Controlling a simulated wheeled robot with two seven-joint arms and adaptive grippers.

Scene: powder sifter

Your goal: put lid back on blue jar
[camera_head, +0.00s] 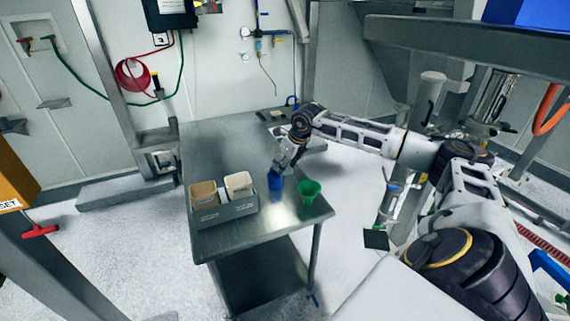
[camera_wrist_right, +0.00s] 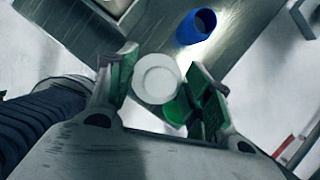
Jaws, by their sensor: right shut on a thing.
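The blue jar (camera_head: 275,181) stands upright on the metal table, near its right edge. In the right wrist view the blue jar (camera_wrist_right: 194,27) is at the top, its round mouth uncovered. My right gripper (camera_head: 284,164) is above and close to the jar in the head view. In the wrist view my right gripper (camera_wrist_right: 160,82) is shut on a round white lid (camera_wrist_right: 156,76), held between its green-padded fingers and apart from the jar. The lid is too small to make out in the head view. My left gripper is not in view.
A green funnel (camera_head: 309,191) stands right of the jar, near the table edge. A grey caddy (camera_head: 226,212) with two light containers stands left of the jar. The metal table (camera_head: 215,143) is clear behind the caddy. A small device (camera_head: 270,115) sits at the far end.

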